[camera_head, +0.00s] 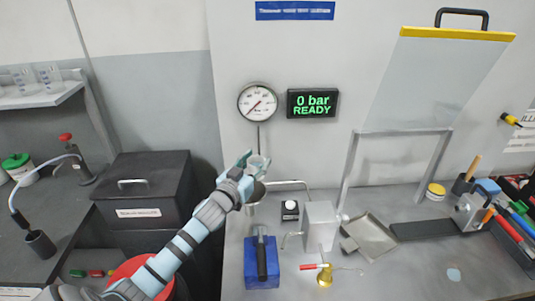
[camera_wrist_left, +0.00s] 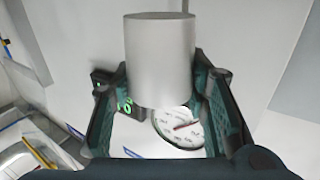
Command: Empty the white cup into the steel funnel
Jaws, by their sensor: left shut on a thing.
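My left gripper (camera_head: 249,162) is shut on the white cup (camera_head: 259,163). In the left wrist view the cup (camera_wrist_left: 160,60) is a plain pale cylinder between the two fingers of the gripper (camera_wrist_left: 165,88). The steel funnel (camera_head: 257,193) is just below the gripper in the head view, its dark opening partly covered by my left wrist. The cup appears above the funnel and apart from it. The cup's inside and contents are not visible, and its exact tilt is hard to tell. My right gripper is not in view.
A pressure gauge (camera_head: 257,102) and a display (camera_head: 313,103) reading "0 bar READY" are on the wall behind. A blue block (camera_head: 261,279), a grey box (camera_head: 319,226) and a metal tray (camera_head: 370,238) stand on the bench. A black case (camera_head: 150,180) is to the left.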

